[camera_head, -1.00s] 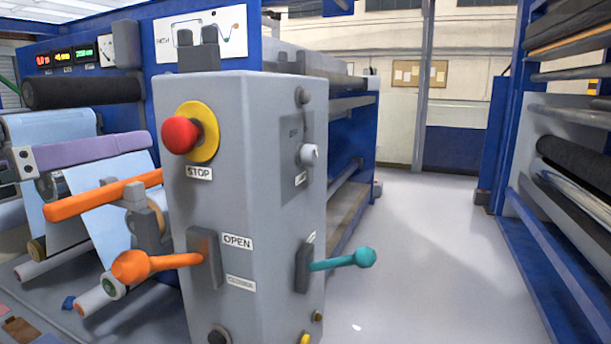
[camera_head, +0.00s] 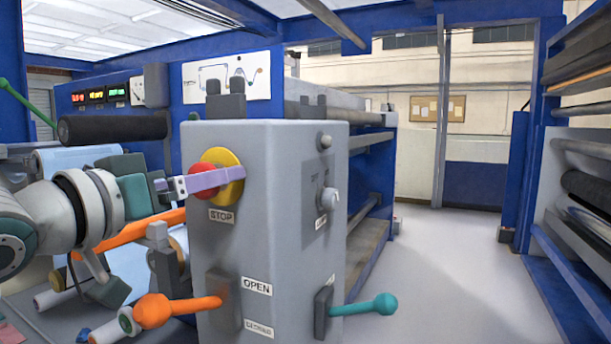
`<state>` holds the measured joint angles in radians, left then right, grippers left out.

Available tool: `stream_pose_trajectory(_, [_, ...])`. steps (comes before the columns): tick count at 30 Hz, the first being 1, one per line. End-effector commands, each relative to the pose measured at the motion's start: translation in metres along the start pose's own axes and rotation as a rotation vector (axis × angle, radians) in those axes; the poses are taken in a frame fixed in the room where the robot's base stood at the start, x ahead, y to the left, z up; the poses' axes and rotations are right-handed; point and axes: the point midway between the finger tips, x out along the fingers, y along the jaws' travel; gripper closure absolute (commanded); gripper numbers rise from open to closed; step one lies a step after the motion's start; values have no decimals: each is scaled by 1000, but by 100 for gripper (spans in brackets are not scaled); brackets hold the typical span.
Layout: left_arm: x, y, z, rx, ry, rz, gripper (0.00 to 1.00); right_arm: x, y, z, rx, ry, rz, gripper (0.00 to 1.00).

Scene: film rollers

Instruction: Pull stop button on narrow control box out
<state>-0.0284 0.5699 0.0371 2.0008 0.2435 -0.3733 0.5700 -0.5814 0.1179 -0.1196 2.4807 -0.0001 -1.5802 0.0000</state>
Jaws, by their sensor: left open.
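The narrow grey control box (camera_head: 265,235) stands in the middle of the head view. On its left face is the stop button, a red mushroom cap (camera_head: 202,170) in front of a yellow round collar (camera_head: 222,158), above a STOP label. My left gripper (camera_head: 232,178) comes in from the left at the button's height, and it is open. My right gripper is out of view.
An orange lever (camera_head: 175,308) sticks out of the box below the button, and a teal lever (camera_head: 370,306) on its right face. An orange bar (camera_head: 130,232) and film rollers are behind my left arm. The floor aisle (camera_head: 440,270) to the right is clear.

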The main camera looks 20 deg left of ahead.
Motion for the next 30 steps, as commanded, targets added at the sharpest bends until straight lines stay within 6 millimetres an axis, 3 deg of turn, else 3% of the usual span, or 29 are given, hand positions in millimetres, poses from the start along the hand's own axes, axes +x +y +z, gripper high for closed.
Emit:
stream_pose_trajectory(7, [0, 0, 0, 0, 0, 0, 13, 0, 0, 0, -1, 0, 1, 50])
stream_pose_trajectory(30, [0, 0, 0, 0, 0, 0, 99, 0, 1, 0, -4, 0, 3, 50])
